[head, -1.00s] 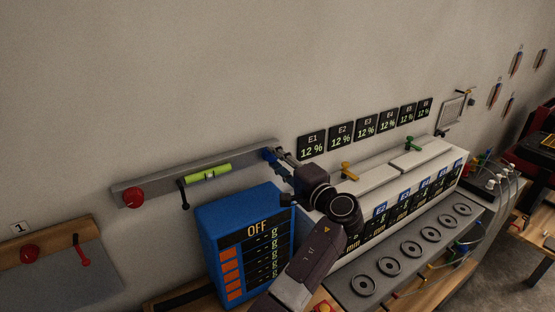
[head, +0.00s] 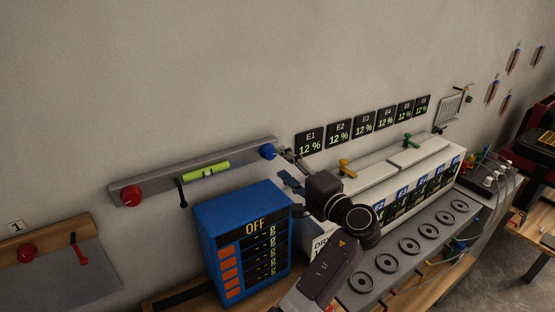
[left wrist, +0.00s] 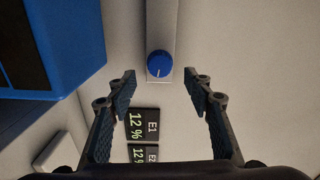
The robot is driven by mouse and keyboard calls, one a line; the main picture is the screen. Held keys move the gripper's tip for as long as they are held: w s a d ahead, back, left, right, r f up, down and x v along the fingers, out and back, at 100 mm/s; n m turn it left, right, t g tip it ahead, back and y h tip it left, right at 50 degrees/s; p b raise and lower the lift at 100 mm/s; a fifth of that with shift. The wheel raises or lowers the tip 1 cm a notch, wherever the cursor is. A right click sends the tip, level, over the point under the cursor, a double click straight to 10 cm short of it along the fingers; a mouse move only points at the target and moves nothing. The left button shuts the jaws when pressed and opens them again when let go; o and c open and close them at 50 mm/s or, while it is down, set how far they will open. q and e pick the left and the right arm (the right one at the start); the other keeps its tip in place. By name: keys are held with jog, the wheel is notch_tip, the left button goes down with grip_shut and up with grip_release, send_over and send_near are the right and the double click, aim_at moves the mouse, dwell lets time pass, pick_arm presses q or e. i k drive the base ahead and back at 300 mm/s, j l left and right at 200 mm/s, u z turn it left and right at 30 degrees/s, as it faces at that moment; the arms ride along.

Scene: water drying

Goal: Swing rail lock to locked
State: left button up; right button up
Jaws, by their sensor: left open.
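A grey rail (head: 235,152) is fixed on the wall, rising to the right. It carries a red knob (head: 131,195) at its left end, a green level vial (head: 207,171), a black lever (head: 182,193) hanging down, and a blue knob (head: 267,151) at its right end. I cannot tell which part is the rail lock. My left gripper (head: 286,167) is open and empty, just right of the blue knob and apart from it. In the left wrist view, the blue knob (left wrist: 159,64) with a pale pointer line shows ahead, between the spread fingertips. My right gripper is out of view.
A blue box with an OFF display (head: 240,245) stands below the rail. White units (head: 398,172) with coloured taps stand to the right, under several black percentage signs (head: 310,142). The wall above is bare.

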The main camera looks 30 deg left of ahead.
aim_at(184, 204)
jog(key=k+l, duration=0.15)
jog(key=l, duration=0.15)
jog(key=k+l, duration=0.1)
jog(key=l, duration=0.25)
jog(key=k+l, duration=0.15)
jog(key=l, duration=0.15)
jog(key=k+l, duration=0.1)
jog(key=l, duration=0.25)
